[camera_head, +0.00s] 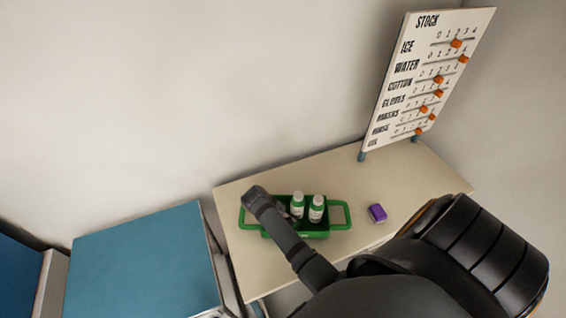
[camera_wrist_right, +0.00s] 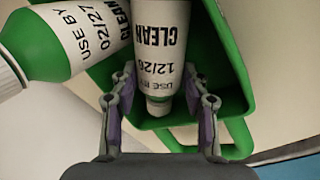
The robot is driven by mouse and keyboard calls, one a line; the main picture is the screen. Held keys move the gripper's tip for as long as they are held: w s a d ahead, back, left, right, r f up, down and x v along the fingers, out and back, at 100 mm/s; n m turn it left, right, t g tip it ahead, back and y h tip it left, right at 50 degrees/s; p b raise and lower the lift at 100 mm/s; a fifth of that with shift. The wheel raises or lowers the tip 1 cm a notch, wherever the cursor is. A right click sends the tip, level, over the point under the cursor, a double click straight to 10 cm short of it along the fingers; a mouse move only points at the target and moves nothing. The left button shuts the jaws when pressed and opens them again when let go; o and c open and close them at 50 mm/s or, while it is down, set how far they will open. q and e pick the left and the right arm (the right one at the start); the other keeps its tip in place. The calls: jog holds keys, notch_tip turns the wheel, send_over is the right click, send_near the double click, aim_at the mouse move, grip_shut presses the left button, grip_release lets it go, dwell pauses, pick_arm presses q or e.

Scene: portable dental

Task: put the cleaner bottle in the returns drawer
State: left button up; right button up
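Two green and white bottles with white caps, a left one (camera_head: 297,205) and a right one (camera_head: 316,208), stand in a green handled carrier on the table. In the right wrist view, one bottle labelled CLEAN, USE BY 12/26 (camera_wrist_right: 160,55), lies between the fingers of my right gripper (camera_wrist_right: 160,88). The fingers are spread, their tips beside the bottle's edges; firm contact is not clear. Another CLEAN bottle, labelled 02/27 (camera_wrist_right: 78,42), is at the left. My left gripper is not in view. No returns drawer can be made out.
The green carrier (camera_head: 341,226) sits on a beige table (camera_head: 240,262). A purple box (camera_head: 377,213) lies to its right. A STOCK board (camera_head: 425,75) stands at the table's back right. A blue-topped cabinet (camera_head: 145,262) is at the left.

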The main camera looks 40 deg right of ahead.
jog(key=shift+f, duration=0.1)
jog(key=c, duration=0.7)
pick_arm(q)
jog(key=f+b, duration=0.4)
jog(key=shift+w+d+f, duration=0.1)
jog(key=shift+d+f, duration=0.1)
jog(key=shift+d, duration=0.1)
pick_arm(e)
notch_tip(320, 180, up, 16)
jog(key=shift+f, duration=0.15)
jog(key=shift+d, duration=0.1)
